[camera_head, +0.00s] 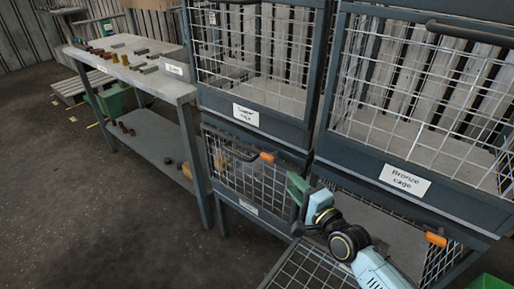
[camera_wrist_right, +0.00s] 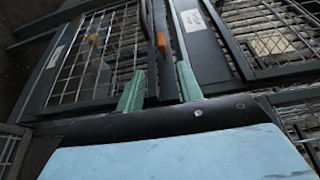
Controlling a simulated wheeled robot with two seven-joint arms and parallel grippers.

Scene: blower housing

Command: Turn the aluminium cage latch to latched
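The lower left cage (camera_head: 232,172) has a mesh front with an orange latch handle (camera_head: 268,157) near its top rail. A second orange handle (camera_head: 436,240) shows at the lower right cage. I cannot read the lower cages' labels, so I cannot tell which is aluminium. My right gripper (camera_head: 299,189), with green fingers, is at the frame between the two lower cages, right of and below the first handle. In the right wrist view its fingers (camera_wrist_right: 160,90) stand apart with dark frame bars between or behind them; contact is unclear. My left gripper is out of view.
The Bronze cage (camera_head: 404,180) and another labelled cage (camera_head: 245,115) stand above. A mesh panel (camera_head: 305,268) juts out below my right arm. A workbench (camera_head: 180,88) with small parts is at the left. The floor (camera_head: 90,210) in front of it is clear.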

